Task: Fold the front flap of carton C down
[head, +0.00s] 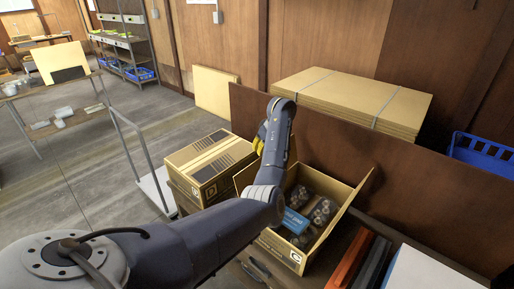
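Carton C (275,246) stands open on the bench, with its letter on the near face. It holds dark trays of round items (323,211) and a blue packet (295,221). A flap (347,215) stands up and outward along its right side. I cannot clearly make out the front flap; my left arm covers the carton's left part. My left gripper (260,137) shows only as a yellow part beyond my wrist, near the carton's far left corner. Its fingertips are hidden, and I cannot tell whether it touches a flap. My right gripper is out of view.
A closed carton marked D (210,168) stands to the left. A brown panel (420,195) rises behind carton C, with strapped flat cardboard (350,97) beyond. A blue crate (482,153) is at right. Orange and dark bars (350,262) and a white block (425,272) lie close on the right.

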